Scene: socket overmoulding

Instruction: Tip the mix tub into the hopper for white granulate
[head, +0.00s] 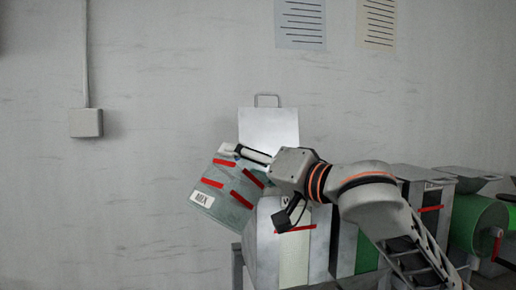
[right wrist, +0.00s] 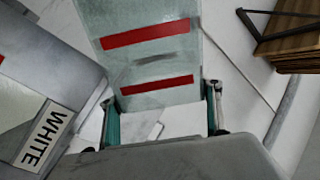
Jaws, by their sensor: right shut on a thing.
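The mix tub (head: 217,192) is a translucent greenish tub with red stripes and a MIX label. It is tilted, held in the air at the left of the hopper. My right gripper (head: 243,153) is shut on its upper part; the right wrist view shows the tub (right wrist: 150,62) between the fingers (right wrist: 163,110). The hopper for white granulate (head: 264,250) is a grey box with its lid (head: 269,127) raised behind it; its WHITE label shows in the right wrist view (right wrist: 43,137). The hopper's opening is hidden behind the tub and arm. My left gripper is out of view.
Further grey bins (head: 424,176) and a green drum (head: 474,222) stand to the right. A wooden stack (right wrist: 293,38) in a dark frame is at the upper right of the right wrist view. The wall behind carries two paper sheets (head: 301,24) and a switch box (head: 86,123).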

